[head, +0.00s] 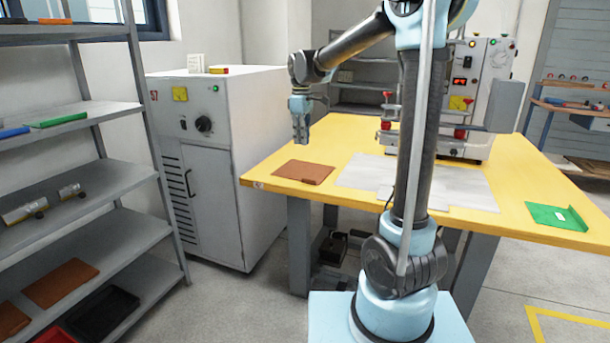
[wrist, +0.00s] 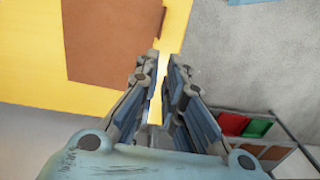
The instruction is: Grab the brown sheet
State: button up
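A flat brown sheet (head: 304,172) lies on the yellow tabletop near its front left corner. In the wrist view the brown sheet (wrist: 112,40) is at the upper left, with its right corner close beside the fingertips. My gripper (head: 300,138) hangs pointing down, above and behind the sheet in the head view, apart from it. In the wrist view my gripper (wrist: 163,62) has a narrow gap between its fingers, with yellow tabletop showing through and nothing held.
The yellow table (head: 262,172) also bears pale sheets (head: 455,185) and a green piece (head: 556,216). A grey-white cabinet (head: 215,170) stands left of it. A shelf rack (head: 90,230) at far left holds other brown pieces (head: 60,283). A machine (head: 478,100) stands at the table's back.

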send_near(303, 176)
jog(key=s+f, duration=0.6)
jog(key=f, duration=0.1)
jog(key=shift+d+f, duration=0.1)
grip_shut()
dwell(0.3)
